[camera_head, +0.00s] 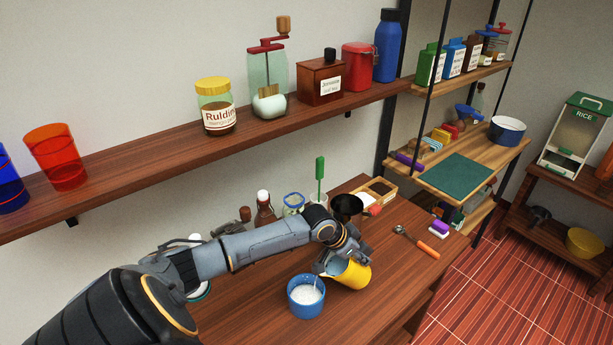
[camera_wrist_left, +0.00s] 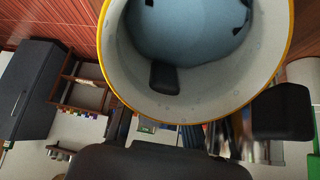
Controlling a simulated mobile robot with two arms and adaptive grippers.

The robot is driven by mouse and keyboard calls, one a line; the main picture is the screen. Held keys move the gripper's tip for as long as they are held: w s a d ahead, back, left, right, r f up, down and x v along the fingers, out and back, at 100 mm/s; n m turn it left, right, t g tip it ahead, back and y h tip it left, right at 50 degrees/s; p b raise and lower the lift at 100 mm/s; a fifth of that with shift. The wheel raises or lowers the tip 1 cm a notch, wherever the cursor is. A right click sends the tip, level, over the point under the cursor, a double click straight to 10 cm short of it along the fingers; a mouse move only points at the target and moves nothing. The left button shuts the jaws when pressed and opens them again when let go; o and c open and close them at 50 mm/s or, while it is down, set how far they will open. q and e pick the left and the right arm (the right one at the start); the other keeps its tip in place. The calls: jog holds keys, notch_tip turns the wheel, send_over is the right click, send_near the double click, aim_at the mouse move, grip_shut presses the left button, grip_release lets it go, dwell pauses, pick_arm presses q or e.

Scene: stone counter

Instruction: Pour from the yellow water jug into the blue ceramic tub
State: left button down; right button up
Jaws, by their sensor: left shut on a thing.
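The yellow water jug (camera_head: 352,273) is held by my left gripper (camera_head: 330,262) above the counter, tilted with its mouth toward the left. In the left wrist view the jug's yellow rim and pale inside wall (camera_wrist_left: 135,75) show, with bluish content at the bottom. One dark finger is inside the mouth and the other outside, so the gripper (camera_wrist_left: 222,97) is shut on the jug's wall. The blue ceramic tub (camera_head: 294,302) stands upright just left of and below the jug's mouth. My right gripper is not in view.
Behind the arm stand a brown bottle (camera_head: 264,210), a glass jar (camera_head: 293,204), a dark pan (camera_head: 347,207) and a wooden box (camera_head: 380,191). An orange-handled utensil (camera_head: 424,246) lies to the right. A wall shelf (camera_head: 150,165) runs above.

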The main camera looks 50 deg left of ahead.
pick_arm(q)
jog(key=shift+b, duration=0.3)
jog(key=shift+s+r+t, duration=0.15)
jog(key=shift+t, duration=0.15)
jog(key=shift+a, duration=0.1)
jog(key=shift+s+r+t+h+b, duration=0.1)
jog(key=shift+s+t+h+b, duration=0.3)
jog(key=shift+b, duration=0.7)
jog(key=shift+a+r+t+b, duration=0.1)
jog(key=shift+r+t+b, duration=0.2)
jog(key=shift+t+b, duration=0.2)
dwell(0.8)
